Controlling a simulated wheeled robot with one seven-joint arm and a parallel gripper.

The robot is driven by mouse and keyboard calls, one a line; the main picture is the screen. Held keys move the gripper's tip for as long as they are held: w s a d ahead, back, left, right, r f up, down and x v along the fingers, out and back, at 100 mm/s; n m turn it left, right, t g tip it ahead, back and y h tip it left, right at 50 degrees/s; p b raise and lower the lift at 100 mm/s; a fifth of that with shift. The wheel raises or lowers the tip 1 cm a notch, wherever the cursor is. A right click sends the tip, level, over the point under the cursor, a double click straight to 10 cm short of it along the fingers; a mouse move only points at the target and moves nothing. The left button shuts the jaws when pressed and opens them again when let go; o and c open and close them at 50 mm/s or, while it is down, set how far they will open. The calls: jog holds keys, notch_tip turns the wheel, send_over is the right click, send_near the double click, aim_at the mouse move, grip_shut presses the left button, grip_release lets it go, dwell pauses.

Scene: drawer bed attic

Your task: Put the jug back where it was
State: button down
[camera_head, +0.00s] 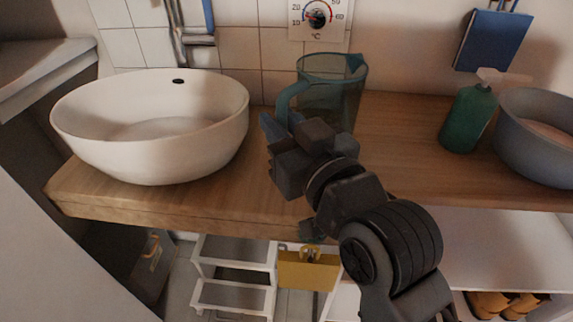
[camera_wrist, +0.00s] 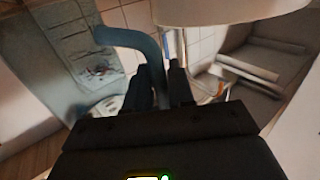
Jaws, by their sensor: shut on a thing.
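The jug (camera_head: 338,92) is clear blue-green with a thick handle on its left side. It looks upright at the back of the wooden counter (camera_head: 400,140), near the wall; I cannot tell whether its base touches the wood. My gripper (camera_head: 272,128) is in front of the jug's left side, shut on the handle. In the wrist view, the blue handle (camera_wrist: 128,40) curves down between my two fingers (camera_wrist: 160,80), and the jug's body (camera_wrist: 72,50) is to the left. My gripper and arm hide the jug's lower part in the head view.
A white basin (camera_head: 150,165) stands left of the jug. A green soap bottle (camera_head: 467,118) and a grey bowl (camera_head: 530,135) stand to the right, with bare counter between them and the jug. A dial thermometer (camera_head: 318,18) hangs behind. A white step stool (camera_head: 232,272) is below.

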notch_tip(320, 180, down, 6)
jog(key=shift+f+b, duration=0.25)
jog(key=shift+b, duration=0.45)
jog(key=shift+f, duration=0.15)
jog(key=c, duration=1)
grip_release()
jog(key=shift+s+d, duration=0.1)
jog(key=shift+d, duration=0.05)
jog(key=v, duration=1.1)
jog(key=shift+s+d, duration=0.1)
jog(key=shift+s, duration=0.25)
